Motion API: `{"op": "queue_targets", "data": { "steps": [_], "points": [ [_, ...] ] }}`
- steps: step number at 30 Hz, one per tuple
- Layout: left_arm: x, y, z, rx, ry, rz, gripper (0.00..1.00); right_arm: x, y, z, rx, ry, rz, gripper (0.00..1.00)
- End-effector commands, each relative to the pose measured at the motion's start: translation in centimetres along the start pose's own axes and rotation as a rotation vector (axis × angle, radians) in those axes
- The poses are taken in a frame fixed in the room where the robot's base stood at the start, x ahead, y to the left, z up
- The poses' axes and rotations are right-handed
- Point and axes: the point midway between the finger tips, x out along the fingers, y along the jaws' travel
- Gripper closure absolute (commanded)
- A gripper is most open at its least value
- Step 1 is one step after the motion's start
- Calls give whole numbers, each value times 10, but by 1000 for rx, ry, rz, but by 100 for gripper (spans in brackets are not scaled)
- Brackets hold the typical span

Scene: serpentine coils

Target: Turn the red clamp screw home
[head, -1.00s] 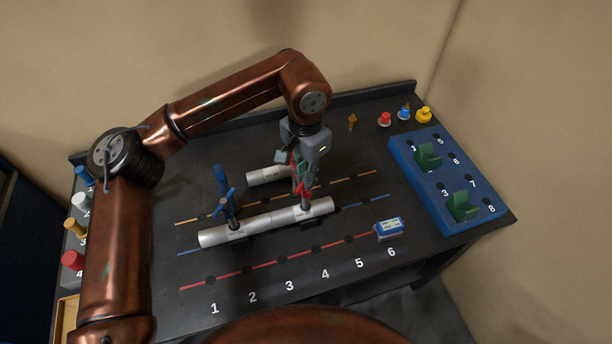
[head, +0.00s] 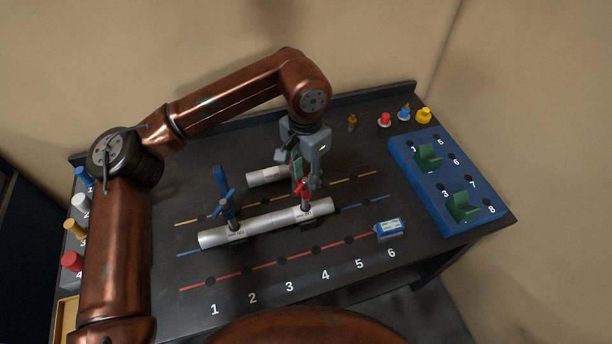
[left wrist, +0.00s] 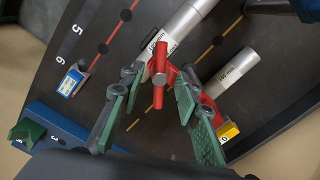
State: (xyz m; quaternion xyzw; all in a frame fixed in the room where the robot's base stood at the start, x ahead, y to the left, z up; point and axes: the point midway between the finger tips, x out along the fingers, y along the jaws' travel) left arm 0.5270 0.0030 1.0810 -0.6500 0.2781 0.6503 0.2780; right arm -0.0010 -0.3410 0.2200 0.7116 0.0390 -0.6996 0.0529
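The red clamp screw (head: 303,188) stands upright over the right part of a long silver pipe (head: 270,221). In the left wrist view its red cross-handle (left wrist: 158,95) lies between the fingers, with a gap on both sides. My left gripper (head: 305,182) points down at the screw; its pads (left wrist: 157,85) are apart and hold nothing. The red clamp arm (left wrist: 196,85) shows behind the handle, partly hidden by the right finger. How far the screw is turned in cannot be told. My right gripper is not in view.
A blue clamp (head: 228,207) stands on the pipe's left part. A shorter pipe (head: 268,176) lies behind. A blue-and-white box (head: 389,228) sits at right, near a blue board (head: 452,215) with green holders. The table front is mostly clear.

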Motion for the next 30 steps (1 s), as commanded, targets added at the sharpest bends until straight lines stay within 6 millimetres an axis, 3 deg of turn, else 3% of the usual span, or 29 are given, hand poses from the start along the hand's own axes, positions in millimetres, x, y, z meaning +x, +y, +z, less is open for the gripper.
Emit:
{"op": "queue_targets", "data": {
  "steps": [16, 21, 30],
  "points": [
    [-100, 0, -1, 0, 3, -1, 70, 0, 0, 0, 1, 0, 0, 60],
    [-113, 0, -1, 0, 1, -1, 70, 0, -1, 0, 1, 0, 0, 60],
    [-116, 0, -1, 1, 1, 0, 70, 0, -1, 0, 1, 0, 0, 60]
  ]
}}
